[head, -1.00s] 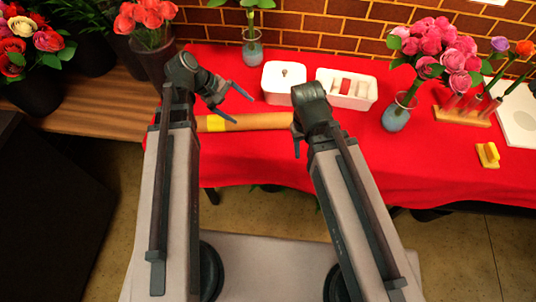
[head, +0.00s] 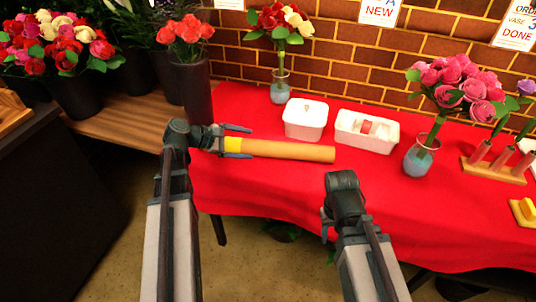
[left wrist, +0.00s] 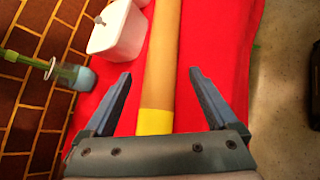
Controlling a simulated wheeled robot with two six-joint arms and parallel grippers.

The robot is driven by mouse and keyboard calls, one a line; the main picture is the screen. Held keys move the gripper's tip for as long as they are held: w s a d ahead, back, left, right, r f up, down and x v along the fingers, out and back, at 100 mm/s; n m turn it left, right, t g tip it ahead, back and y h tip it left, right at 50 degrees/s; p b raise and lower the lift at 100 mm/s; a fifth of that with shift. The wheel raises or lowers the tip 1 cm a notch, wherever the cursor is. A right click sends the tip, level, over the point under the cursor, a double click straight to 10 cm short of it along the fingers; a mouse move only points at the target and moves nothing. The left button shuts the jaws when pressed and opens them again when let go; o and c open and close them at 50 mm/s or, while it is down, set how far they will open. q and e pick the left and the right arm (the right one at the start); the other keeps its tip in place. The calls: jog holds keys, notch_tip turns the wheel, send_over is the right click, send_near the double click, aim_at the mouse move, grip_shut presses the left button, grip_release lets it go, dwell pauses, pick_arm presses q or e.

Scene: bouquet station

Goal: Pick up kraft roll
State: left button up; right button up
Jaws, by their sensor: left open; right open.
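The kraft roll (head: 290,151) is a long brown tube with a yellow band near its left end, lying on the red tablecloth near the front edge of the table. My left gripper (head: 240,142) is open at the roll's banded left end, with one finger on each side of it. In the left wrist view the roll (left wrist: 163,60) runs between the two open fingers (left wrist: 158,95), its yellow band nearest the palm, with gaps on both sides. My right gripper (head: 326,225) is in front of the table, low and apart from the roll; its fingers are partly hidden by its arm.
A vase with pink flowers (head: 420,156), a wooden rack (head: 492,170) and a yellow item (head: 523,212) are at right. A dark pot (head: 191,92) stands at left. The cloth's front middle is clear.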

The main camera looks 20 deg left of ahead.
aim_at(262, 147)
pick_arm(q)
jog(key=shift+b+x, duration=0.55)
jog(key=shift+x, duration=1.2)
jog(key=shift+f, duration=0.15)
jog(key=b+x, duration=0.2)
jog(key=x, duration=0.1)
jog(key=b+x, duration=0.1)
jog(key=shift+w+f, duration=0.2)
jog(key=shift+f, duration=0.4)
jog(key=shift+w+d, duration=0.1)
jog(key=shift+w, duration=0.05)
grip_shut()
